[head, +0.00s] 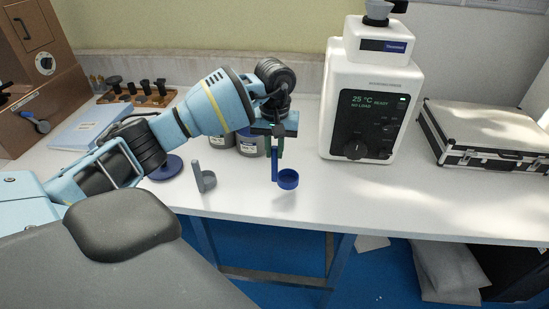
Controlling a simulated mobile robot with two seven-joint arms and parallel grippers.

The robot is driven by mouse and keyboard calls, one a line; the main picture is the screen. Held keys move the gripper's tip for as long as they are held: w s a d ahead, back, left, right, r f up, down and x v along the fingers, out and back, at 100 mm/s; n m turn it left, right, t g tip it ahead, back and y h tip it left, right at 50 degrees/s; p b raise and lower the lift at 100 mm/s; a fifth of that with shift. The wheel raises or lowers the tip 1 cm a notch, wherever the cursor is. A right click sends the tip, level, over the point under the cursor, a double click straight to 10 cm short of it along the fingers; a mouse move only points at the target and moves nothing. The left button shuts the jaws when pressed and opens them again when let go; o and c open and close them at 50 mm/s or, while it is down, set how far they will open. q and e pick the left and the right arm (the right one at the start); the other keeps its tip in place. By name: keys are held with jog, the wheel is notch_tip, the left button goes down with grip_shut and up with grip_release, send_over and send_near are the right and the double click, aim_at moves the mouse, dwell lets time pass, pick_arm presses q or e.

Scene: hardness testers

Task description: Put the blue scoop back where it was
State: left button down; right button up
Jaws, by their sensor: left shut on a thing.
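The blue scoop (288,179) hangs below my left gripper (277,150), with its handle upright and its round cup at the bottom. My left gripper points down and is shut on the top of the handle. The cup is over the front part of the white bench; a faint shadow lies below it, and I cannot tell the exact gap. A similar grey scoop (208,182) stands on the bench to the left, apart from the blue one. My right gripper is not in view.
Jars (250,145) stand behind my left gripper, partly hidden. A blue disc (168,168) lies left of the grey scoop. The front right of the bench (400,195) is clear.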

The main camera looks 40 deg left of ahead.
aim_at(274, 181)
pick_arm(q)
jog(key=shift+f, duration=1.85)
jog(key=c, duration=1.4)
grip_release()
jog(key=shift+o, duration=0.2)
notch_tip(274, 181, up, 12)
jog(key=shift+r, duration=0.1)
jog(key=shift+d, duration=0.1)
